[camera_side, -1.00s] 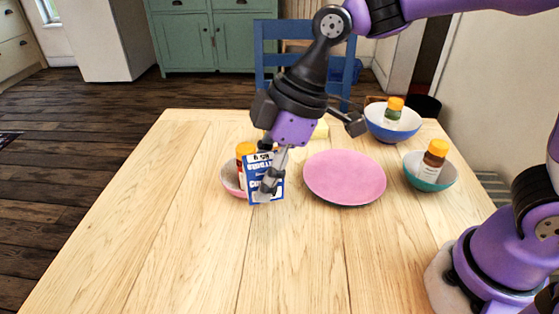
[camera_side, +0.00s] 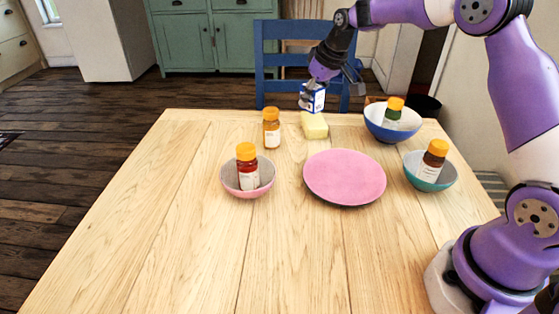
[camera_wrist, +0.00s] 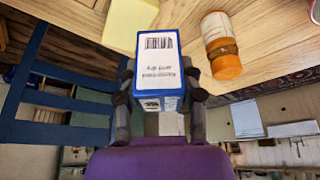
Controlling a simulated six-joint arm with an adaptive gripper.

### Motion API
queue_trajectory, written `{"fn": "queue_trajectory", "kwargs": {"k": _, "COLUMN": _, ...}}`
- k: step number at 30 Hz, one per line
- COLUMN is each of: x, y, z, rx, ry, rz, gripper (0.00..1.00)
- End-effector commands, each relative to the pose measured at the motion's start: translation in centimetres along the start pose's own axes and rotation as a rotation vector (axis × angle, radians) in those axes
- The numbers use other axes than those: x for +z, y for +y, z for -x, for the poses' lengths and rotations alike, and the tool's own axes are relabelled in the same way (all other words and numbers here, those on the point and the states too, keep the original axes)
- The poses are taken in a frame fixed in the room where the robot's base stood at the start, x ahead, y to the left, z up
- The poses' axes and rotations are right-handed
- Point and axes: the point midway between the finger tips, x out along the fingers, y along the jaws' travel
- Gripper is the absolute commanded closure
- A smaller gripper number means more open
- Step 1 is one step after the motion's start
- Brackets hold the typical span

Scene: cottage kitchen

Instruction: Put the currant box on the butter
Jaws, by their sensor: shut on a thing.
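The currant box (camera_side: 313,99), blue and white, is held upright by my gripper (camera_side: 311,86) near the far edge of the table. In the wrist view the box (camera_wrist: 158,62) shows its white barcode face between the two fingers of my gripper (camera_wrist: 160,92). The butter (camera_side: 315,125) is a pale yellow block on the table. In the side view the box appears just above the butter; whether they touch is hard to tell.
An orange-capped jar (camera_side: 271,130) stands left of the butter. A pink bowl (camera_side: 249,186) holds a jar. A pink plate (camera_side: 345,178) lies in front. A blue bowl (camera_side: 385,130) and a teal bowl (camera_side: 442,184), each with a bottle, are right. A blue chair (camera_side: 268,65) stands behind.

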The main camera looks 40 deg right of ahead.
Motion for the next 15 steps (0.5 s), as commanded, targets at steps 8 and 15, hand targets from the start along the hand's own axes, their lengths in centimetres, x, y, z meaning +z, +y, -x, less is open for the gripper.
{"fn": "queue_trajectory", "kwargs": {"k": 8, "x": 0.1, "y": 2.5, "z": -2.2, "rx": -0.002, "ry": -0.001, "rz": 0.002, "gripper": 0.99}}
{"fn": "queue_trajectory", "kwargs": {"k": 15, "x": 1.4, "y": 2.5, "z": -5.3, "rx": -0.003, "ry": -0.001, "rz": 0.003, "gripper": 0.99}}
